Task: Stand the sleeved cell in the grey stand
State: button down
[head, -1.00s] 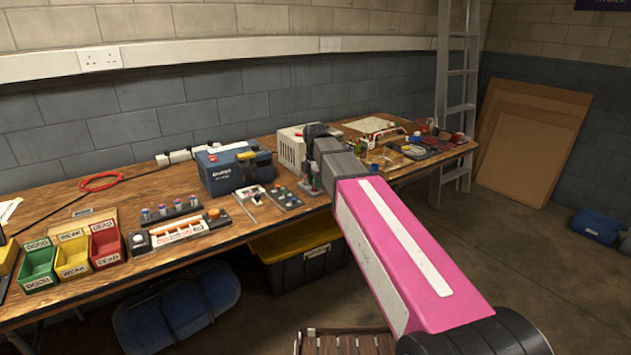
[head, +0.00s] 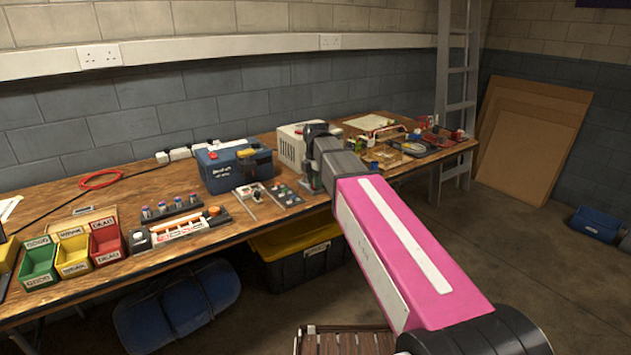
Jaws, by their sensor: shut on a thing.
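My gripper (head: 313,186) is low over the right end of a dark tray (head: 291,202) on the bench, mostly hidden behind my wrist. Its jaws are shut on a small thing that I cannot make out. Several small cells with coloured tops (head: 162,208) stand upright in a dark rack (head: 183,210) left of the blue toolbox. I cannot pick out the sleeved cell. I cannot tell for sure which thing is the grey stand.
Green (head: 40,263), yellow (head: 74,252) and red (head: 106,240) bins stand at the left. A blue toolbox (head: 222,176) and a pale box (head: 289,148) stand behind the dark tray. A white-and-orange device (head: 181,230) lies in front of the rack. Clutter fills the bench's right end.

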jog(key=shift+f, duration=0.15)
jog(key=c, duration=0.9)
grip_release()
jog(key=shift+r, duration=3.5)
